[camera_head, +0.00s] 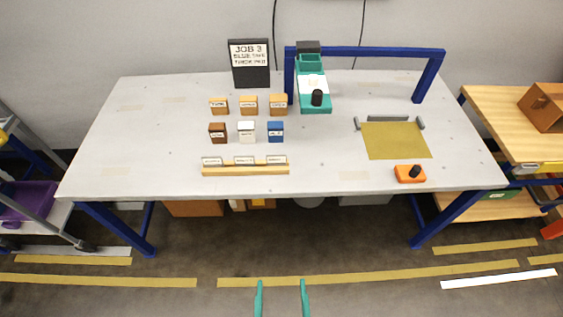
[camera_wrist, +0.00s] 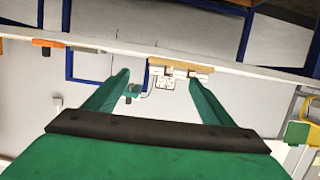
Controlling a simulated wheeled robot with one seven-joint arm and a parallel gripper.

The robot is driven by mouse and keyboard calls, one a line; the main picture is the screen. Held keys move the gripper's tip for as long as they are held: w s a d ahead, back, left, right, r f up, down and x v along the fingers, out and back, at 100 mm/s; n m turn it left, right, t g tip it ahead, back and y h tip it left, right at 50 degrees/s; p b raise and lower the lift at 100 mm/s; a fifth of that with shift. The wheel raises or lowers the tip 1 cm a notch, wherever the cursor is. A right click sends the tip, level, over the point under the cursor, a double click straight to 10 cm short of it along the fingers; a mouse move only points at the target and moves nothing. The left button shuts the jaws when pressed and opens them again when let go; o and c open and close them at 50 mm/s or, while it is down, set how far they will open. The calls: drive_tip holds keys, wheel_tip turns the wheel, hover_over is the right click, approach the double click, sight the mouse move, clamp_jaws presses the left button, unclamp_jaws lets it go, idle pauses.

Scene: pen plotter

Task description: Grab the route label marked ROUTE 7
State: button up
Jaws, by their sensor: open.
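Three small white labels stand in a row on a tan wooden rack (camera_head: 245,171) near the table's front edge: a left label (camera_head: 212,161), a middle label (camera_head: 244,160) and a right label (camera_head: 276,160). Their print is too small to read, so I cannot tell which is ROUTE 7. My gripper (camera_head: 281,284) is open and empty, in front of the table and apart from the rack. In the wrist view the scene is upside down; the rack (camera_wrist: 182,63) shows small beyond and between the fingers (camera_wrist: 160,85).
Behind the rack stand several small blocks, including a blue one (camera_head: 276,131), and a black sign (camera_head: 250,77). A teal device (camera_head: 314,100), a blue gantry frame (camera_head: 365,51), a yellow mat (camera_head: 396,141) and an orange box (camera_head: 408,175) lie to the right. The table's front left is clear.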

drive_tip(key=r+x, duration=0.1)
drive_tip(key=x, duration=0.8)
drive_tip(key=g, duration=0.1)
approach(276, 156)
drive_tip(key=x, duration=0.3)
drive_tip(key=d+x, duration=0.1)
drive_tip(key=x, duration=0.1)
drive_tip(key=shift+w+r, duration=0.1)
drive_tip(key=shift+a+x, duration=0.25)
drive_tip(key=shift+x, duration=1.1)
drive_tip(key=shift+a+x, duration=0.2)
drive_tip(key=shift+x, duration=1.15)
drive_tip(key=c, duration=1.1)
